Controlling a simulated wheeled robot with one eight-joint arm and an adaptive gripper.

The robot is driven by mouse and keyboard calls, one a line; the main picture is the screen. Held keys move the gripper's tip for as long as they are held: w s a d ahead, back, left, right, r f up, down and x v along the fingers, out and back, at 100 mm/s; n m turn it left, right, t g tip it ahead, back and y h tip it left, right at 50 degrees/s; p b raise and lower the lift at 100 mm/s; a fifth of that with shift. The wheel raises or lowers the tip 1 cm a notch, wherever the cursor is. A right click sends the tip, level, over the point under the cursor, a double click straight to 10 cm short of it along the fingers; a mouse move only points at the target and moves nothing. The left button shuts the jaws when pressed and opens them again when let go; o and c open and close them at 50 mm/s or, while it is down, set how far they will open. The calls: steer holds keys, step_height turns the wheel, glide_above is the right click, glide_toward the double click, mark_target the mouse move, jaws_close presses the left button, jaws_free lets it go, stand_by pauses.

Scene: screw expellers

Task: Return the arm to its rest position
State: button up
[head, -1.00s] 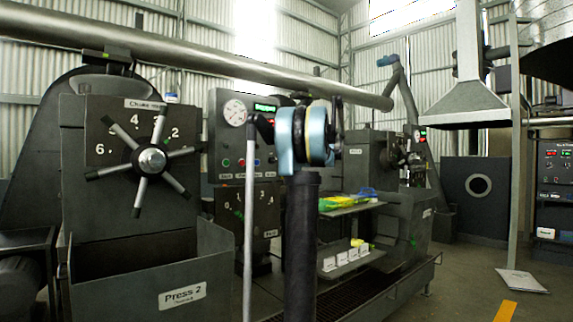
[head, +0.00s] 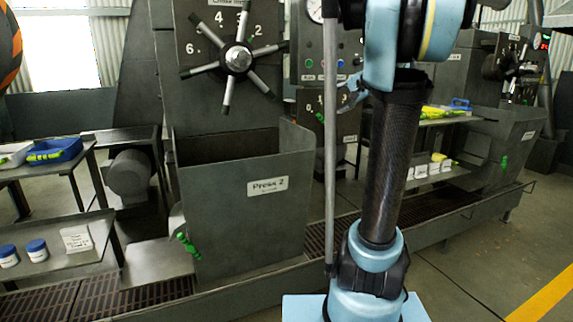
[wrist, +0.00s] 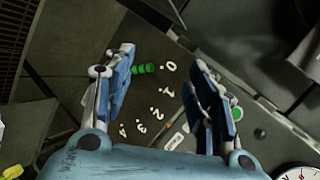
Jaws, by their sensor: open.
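My gripper (wrist: 165,95) shows in the wrist view with its two blue fingers spread wide apart and nothing between them. Behind the gap is a dark panel (wrist: 150,60) with white numbers from 0 to 4 and a green handle (wrist: 143,69). In the head view my blue and black arm stands upright right of the middle, in front of the machine.
The Press 2 bin (head: 245,215) stands left of my arm, below a spoked wheel (head: 238,58). A shelf cart (head: 60,225) with white jars and a blue tray (head: 55,150) is at the left. A shelf with yellow-green items (head: 440,112) is at the right. Open floor lies at the lower right.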

steer(key=s+a+f+n+g+h, duration=0.1)
steer(key=s+a+f+n+g, duration=0.15)
steer(key=s+f, duration=0.7)
steer(key=s+a+f+n+g+h, duration=0.2)
steer(key=s+a+f, duration=0.1)
steer(key=s+f, duration=0.65)
steer(key=s+d+f+n+g+h, duration=0.1)
steer(key=s+d+f+h, duration=0.1)
steer(key=s+f, duration=0.5)
steer(key=s+d+f+n+g+h, duration=0.2)
steer(key=s+f, duration=0.5)
steer(key=s, duration=0.4)
steer(key=shift+s+d+f, duration=0.35)
steer(key=shift+s+f, duration=0.05)
steer(key=shift+w+f, duration=0.2)
steer(key=shift+w, duration=0.3)
